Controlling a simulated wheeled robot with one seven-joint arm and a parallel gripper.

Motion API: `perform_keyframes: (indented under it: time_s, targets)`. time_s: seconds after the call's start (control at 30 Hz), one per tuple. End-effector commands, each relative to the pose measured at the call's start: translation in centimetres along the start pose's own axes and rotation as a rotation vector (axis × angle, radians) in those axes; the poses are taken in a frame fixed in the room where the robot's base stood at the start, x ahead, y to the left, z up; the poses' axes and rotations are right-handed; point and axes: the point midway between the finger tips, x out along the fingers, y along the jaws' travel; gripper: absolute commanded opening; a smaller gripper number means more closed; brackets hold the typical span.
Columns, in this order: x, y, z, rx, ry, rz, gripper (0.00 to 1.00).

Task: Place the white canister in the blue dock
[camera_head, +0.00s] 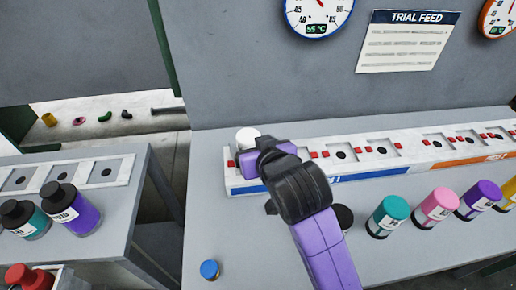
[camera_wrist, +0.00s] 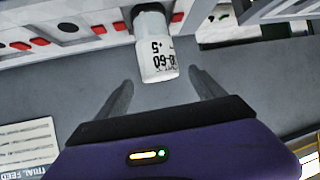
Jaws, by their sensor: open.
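The white canister (camera_head: 248,134) stands at the left end of the blue dock (camera_head: 345,178), partly hidden behind my gripper (camera_head: 252,155) in the head view. In the wrist view, the canister (camera_wrist: 157,60) has black print and its far end meets the dock's white top (camera_wrist: 85,14). Whether it is fully seated there cannot be seen. My gripper (camera_wrist: 160,77) is open. Its two fingers are apart on either side of the canister's near end, with visible gaps, and hold nothing.
An orange-labelled dock (camera_head: 470,161) continues to the right with empty places. Teal (camera_head: 388,216), pink (camera_head: 434,208) and purple (camera_head: 479,199) canisters stand in front. A small blue-capped item (camera_head: 209,270) is at the front left. A second table (camera_head: 125,215) lies across a gap.

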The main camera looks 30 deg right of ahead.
Motion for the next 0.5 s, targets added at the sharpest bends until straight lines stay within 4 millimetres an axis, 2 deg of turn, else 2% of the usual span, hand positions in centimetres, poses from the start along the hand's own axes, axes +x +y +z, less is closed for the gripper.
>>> perform_keyframes:
  time_s: [0.1,0.2,0.5]
  targets:
    - [-2.0,0.0,0.0,0.000,0.001,0.000,0.79]
    - [-3.1,0.0,0.0,0.000,0.001,0.001,0.79]
    - [-3.9,0.0,0.0,0.000,-0.001,0.001,0.79]
